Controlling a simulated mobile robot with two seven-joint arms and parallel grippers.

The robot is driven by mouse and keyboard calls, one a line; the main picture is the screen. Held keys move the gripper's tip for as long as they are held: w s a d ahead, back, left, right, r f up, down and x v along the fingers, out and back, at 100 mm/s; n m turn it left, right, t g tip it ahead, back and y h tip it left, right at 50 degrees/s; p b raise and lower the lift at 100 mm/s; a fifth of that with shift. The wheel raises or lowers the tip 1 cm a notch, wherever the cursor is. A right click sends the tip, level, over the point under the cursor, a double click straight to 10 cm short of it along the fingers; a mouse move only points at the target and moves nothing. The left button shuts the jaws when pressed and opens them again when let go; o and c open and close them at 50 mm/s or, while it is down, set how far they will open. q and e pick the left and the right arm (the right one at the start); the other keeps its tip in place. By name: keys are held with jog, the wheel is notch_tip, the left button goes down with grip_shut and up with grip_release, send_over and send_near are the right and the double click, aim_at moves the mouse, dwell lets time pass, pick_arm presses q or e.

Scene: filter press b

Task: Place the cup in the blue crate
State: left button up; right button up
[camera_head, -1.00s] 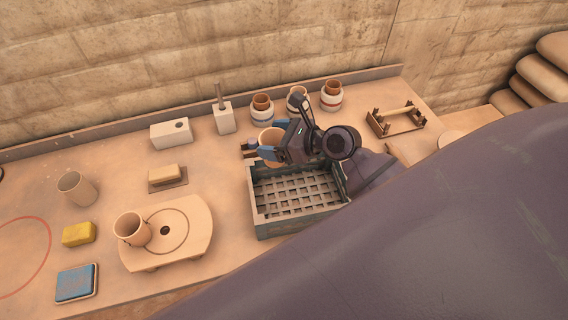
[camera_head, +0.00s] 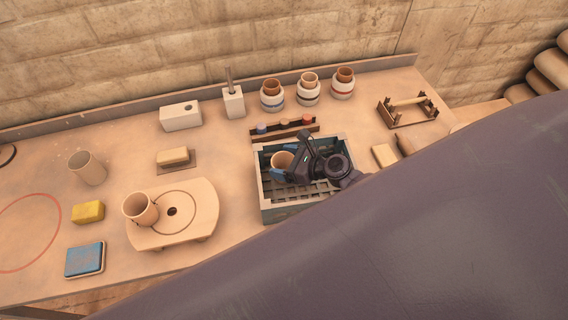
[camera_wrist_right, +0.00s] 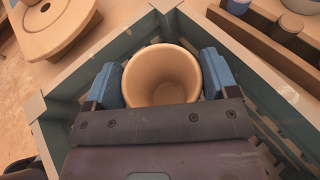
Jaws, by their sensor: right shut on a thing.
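The cup (camera_head: 281,163) is a plain tan vessel inside the walls of the blue crate (camera_head: 267,205), near the crate's left part. My right gripper (camera_head: 291,168) reaches down into the crate and is shut on the cup. In the right wrist view the cup (camera_wrist_right: 162,76) stands mouth-up between the blue fingers of the right gripper (camera_wrist_right: 161,80), with the crate's wall (camera_wrist_right: 90,68) around it. Whether the cup's base touches the crate floor is hidden. My left gripper is not in view.
Another cup (camera_head: 140,208) stands on a round-topped wooden board (camera_head: 196,234) left of the crate. A rack with small coloured pots (camera_head: 284,129) lies behind the crate. Several banded jars (camera_head: 308,92) stand along the back. A small wooden frame (camera_head: 406,110) is at the right.

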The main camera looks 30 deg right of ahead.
jog(key=shift+f, duration=0.65)
jog(key=shift+f, duration=0.1)
jog(key=o, duration=0.7)
jog(key=v, duration=1.2)
